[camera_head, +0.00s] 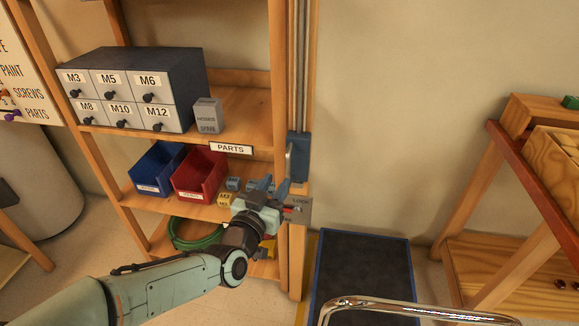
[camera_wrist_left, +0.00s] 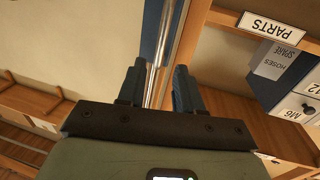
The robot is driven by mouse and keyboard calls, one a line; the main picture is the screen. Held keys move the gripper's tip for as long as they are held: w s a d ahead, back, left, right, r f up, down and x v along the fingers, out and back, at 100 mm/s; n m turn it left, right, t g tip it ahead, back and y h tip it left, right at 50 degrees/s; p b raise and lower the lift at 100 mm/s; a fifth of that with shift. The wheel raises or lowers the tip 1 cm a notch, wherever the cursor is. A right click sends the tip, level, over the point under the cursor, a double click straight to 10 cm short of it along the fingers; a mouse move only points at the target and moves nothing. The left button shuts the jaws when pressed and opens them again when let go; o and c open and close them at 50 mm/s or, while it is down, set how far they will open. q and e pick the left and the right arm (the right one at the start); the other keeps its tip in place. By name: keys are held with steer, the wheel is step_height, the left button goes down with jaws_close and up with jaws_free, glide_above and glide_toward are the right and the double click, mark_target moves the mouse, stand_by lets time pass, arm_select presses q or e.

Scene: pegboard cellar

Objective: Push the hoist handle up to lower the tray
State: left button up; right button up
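A blue hoist block (camera_head: 299,158) sits on the shelf's right post, with a slim metal handle (camera_head: 289,158) upright at its left side. I cannot tell whether a finger touches the handle. The tray is not clearly visible. My right gripper is out of view.
A metal plate marked LOCK (camera_head: 299,210) is right beside my left gripper. The shelf holds a drawer cabinet (camera_head: 185,75), a blue bin (camera_head: 157,170) and a red bin (camera_head: 200,177). A blue-edged dark mat (camera_head: 365,265) lies on the floor; a wooden bench (camera_head: 480,190) stands right.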

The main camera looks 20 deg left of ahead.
mark_target(287, 167)
arm_select(q)
steer(key=w, duration=0.8)
steer(key=shift+a+b, duration=0.25)
steer(key=shift+b, duration=0.05)
steer(key=shift+c, duration=0.3)
jaws_close()
